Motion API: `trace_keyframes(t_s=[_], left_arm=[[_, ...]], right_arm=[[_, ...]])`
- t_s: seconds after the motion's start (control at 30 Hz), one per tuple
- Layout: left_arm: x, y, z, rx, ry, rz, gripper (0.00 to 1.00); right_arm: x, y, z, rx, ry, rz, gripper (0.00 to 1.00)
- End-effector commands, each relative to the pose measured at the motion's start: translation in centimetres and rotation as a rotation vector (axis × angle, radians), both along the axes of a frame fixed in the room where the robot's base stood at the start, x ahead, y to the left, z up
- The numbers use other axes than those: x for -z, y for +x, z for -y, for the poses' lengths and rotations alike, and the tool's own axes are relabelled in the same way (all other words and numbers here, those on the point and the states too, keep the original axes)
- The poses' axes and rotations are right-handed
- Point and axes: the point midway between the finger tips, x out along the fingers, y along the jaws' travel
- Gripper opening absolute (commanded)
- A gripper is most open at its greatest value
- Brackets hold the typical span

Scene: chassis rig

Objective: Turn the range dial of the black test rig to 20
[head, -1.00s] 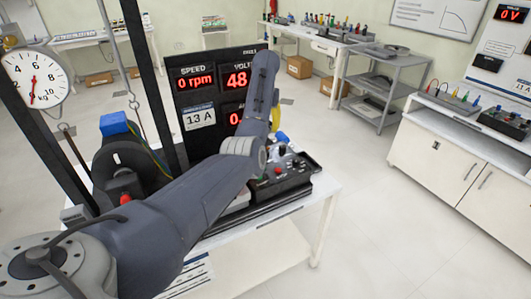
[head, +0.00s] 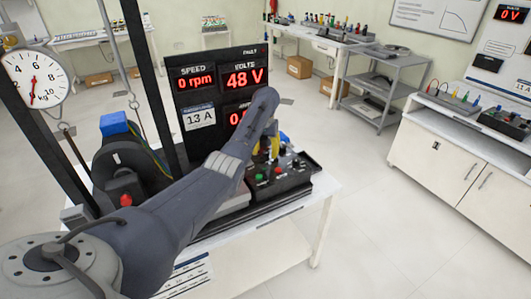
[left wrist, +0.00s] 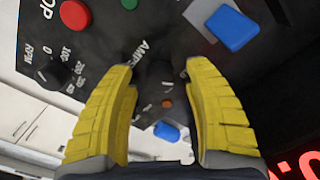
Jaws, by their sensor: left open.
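The black test rig's control panel (head: 290,182) stands on the white bench. In the left wrist view a dark dial (left wrist: 154,76) lies by the printed word AMPS; I cannot read where it points. A second dark dial (left wrist: 57,76) has a scale marked RPM, with 0 and 100 legible. My left gripper (head: 263,152) is over the panel's back part, fingers pointing down. In its wrist view the yellow fingers (left wrist: 159,72) are apart, one on each side of the AMPS dial; contact cannot be told. My right gripper is not in view.
A red button (left wrist: 75,14), a green button (head: 259,177) and a blue piece (left wrist: 232,28) are on or near the panel. The display board (head: 222,95) rises behind, reading 0 rpm and 48 V. A blue-topped motor (head: 113,124) stands left. Floor at right is clear.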

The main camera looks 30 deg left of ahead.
Motion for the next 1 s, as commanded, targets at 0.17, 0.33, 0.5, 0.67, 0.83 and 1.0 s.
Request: trace_keyframes(t_s=[0.17, 0.33, 0.5, 0.67, 0.83, 1.0], left_arm=[[0.44, -0.01, -0.02, 0.001, 0.000, 0.000, 0.52], [0.46, -0.02, -0.03, 0.001, 0.000, 0.000, 0.52], [0.45, -0.02, -0.03, 0.000, 0.000, 0.000, 0.43], [0.44, -0.02, -0.03, 0.000, 0.000, 0.000, 0.25], [0.43, -0.02, -0.03, 0.000, 0.000, 0.000, 0.05], [0.42, -0.01, -0.03, 0.000, 0.000, 0.000, 0.00]], right_arm=[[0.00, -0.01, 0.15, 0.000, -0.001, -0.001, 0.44], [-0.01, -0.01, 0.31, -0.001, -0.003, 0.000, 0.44], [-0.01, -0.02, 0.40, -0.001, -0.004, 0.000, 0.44], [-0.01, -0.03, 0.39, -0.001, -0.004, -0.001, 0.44], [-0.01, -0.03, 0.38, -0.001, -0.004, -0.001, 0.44], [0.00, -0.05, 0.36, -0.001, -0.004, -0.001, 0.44]])
